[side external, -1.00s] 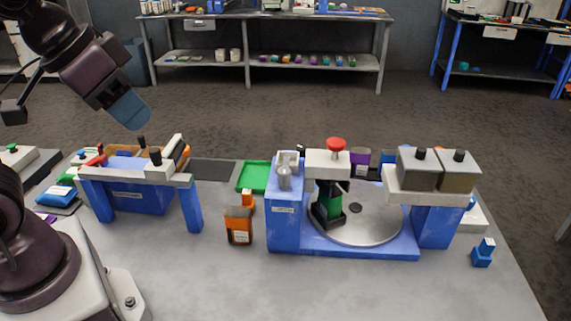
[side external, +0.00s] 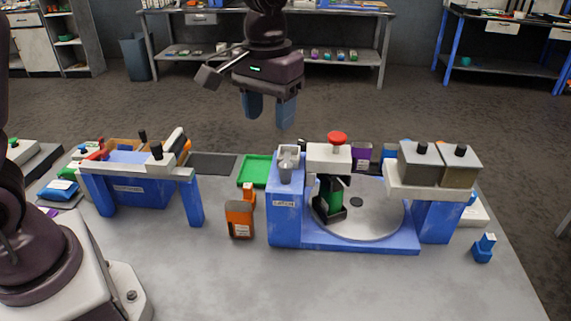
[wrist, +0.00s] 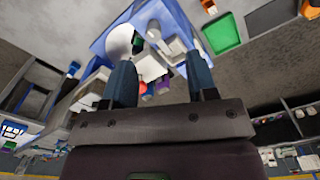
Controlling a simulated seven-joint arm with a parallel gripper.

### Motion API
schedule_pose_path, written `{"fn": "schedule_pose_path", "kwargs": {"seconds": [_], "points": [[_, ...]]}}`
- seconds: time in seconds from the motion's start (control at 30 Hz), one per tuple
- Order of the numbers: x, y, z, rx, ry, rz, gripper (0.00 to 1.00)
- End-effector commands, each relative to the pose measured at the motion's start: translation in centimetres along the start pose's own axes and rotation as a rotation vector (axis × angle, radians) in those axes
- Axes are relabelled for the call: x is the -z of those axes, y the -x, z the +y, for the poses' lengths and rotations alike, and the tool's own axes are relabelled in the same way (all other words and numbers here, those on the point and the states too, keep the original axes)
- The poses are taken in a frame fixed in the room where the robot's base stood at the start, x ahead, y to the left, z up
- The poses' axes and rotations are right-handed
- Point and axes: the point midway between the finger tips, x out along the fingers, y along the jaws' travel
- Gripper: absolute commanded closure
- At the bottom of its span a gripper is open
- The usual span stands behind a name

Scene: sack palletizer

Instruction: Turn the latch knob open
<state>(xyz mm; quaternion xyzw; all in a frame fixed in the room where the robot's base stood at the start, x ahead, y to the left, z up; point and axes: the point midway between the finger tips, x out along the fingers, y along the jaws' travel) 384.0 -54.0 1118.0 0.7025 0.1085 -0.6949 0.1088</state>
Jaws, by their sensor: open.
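A blue machine (side external: 345,248) with a round grey turntable (side external: 385,222) stands on the table. At its left is a labelled blue block (side external: 284,225) topped by a grey fitting (side external: 288,165); the label is too small to read surely. A red knob (side external: 337,138) tops the white head beside it. I cannot tell which part is the latch knob. My gripper (side external: 270,118) is open and empty, pointing down in the air above and behind the grey fitting. In the wrist view my gripper (wrist: 160,75) has its fingers spread, with machine parts showing between and beyond them.
A green tray (side external: 254,171) and an orange container (side external: 239,220) sit left of the machine. A blue frame (side external: 195,205) with black knobs stands farther left. Two grey blocks (side external: 438,168) with black knobs are at right. The table front is clear.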

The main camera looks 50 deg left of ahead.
Motion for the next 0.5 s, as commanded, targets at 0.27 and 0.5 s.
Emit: {"fn": "schedule_pose_path", "kwargs": {"seconds": [0.27,0.5], "points": [[2.4,1.3,1.6,0.003,0.259,-0.009,0.47],[2.3,-1.0,1.5,0.007,0.283,-0.015,0.47]]}}
